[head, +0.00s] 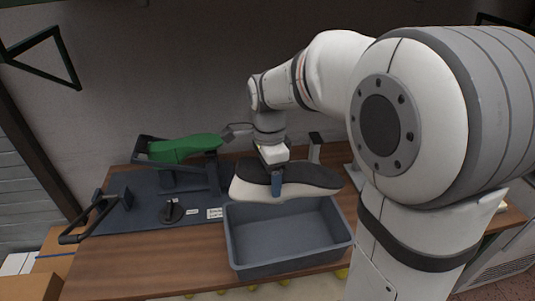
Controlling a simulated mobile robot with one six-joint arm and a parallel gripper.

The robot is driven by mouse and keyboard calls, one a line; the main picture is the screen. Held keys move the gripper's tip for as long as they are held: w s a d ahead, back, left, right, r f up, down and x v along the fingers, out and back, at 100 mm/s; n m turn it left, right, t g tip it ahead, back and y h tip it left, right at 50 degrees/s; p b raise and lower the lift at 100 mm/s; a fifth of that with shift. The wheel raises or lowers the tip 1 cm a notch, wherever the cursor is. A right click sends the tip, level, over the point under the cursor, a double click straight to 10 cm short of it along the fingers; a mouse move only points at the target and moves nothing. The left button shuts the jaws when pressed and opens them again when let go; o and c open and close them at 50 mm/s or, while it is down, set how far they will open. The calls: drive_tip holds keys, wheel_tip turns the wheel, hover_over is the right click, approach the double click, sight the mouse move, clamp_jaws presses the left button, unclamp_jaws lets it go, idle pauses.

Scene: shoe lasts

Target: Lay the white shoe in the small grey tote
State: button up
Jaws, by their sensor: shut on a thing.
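The white shoe (246,191) has a white body and a dark top or sole side. It shows in the middle of the head view, above the back edge of the small grey tote. My gripper (277,186) points down and is shut on the white shoe near its middle. The shoe lies roughly level, its length running left to right. The small grey tote (290,266) stands on the wooden table below and in front of the shoe. Its visible inside is empty. The shoe hides part of the tote's back rim.
A green shoe last (185,147) rests on a dark stand (187,181) at the back left. A black knob-like piece (172,211) stands on the dark mat (146,199). A black frame (97,218) is at the table's left edge. The wooden table (150,262) is bare left of the tote.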

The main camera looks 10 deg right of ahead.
drive_tip(key=shift+w+d+f, duration=0.1)
drive_tip(key=shift+w+d, duration=0.05)
drive_tip(key=shift+w, duration=0.3)
wheel_tip(320, 180, down, 5)
drive_tip(key=b, duration=0.4)
drive_tip(key=shift+s, duration=0.15)
drive_tip(key=shift+s+a, duration=0.15)
drive_tip(key=shift+a, duration=0.3)
wheel_tip(320, 180, down, 7)
drive_tip(key=b, duration=0.5)
idle(1.4)
drive_tip(key=shift+f, duration=0.1)
